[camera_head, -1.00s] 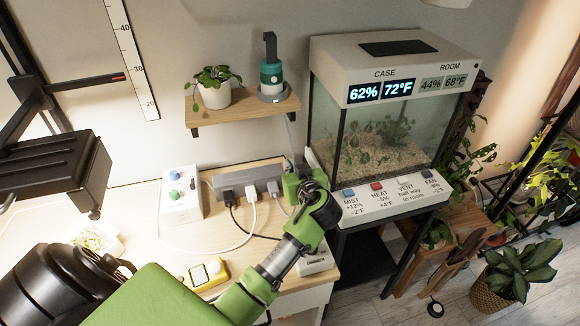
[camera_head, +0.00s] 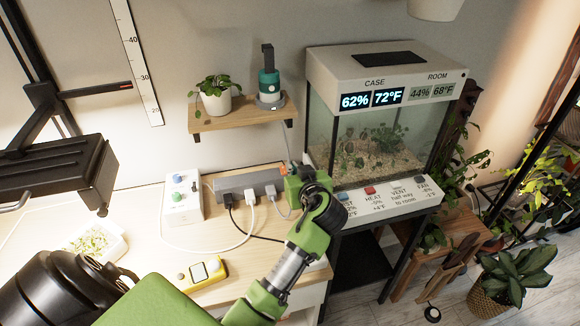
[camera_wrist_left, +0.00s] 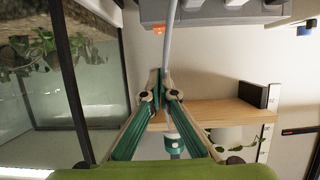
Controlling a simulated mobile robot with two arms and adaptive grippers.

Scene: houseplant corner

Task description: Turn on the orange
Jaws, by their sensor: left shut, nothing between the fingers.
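The orange switch (camera_head: 271,190) is a small patch on the right part of the grey power strip (camera_head: 236,184), which stands at the back of the desk against the wall. In the left wrist view the orange switch (camera_wrist_left: 158,29) shows on the edge of the strip at the top, beside a grey cable. My left gripper (camera_head: 290,167) is just right of the switch in the head view, its fingers mostly hidden by its own green wrist. In the left wrist view the fingers (camera_wrist_left: 160,76) are shut and empty, apart from the switch. Whether the switch is lit I cannot tell.
Plugs and white and dark cables (camera_head: 249,206) come from the strip. A white box with knobs (camera_head: 186,207) stands left of it. A wooden shelf (camera_head: 222,122) hangs above, holding a potted plant and a green bottle-like device. A glass case (camera_head: 352,150) stands right of my gripper.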

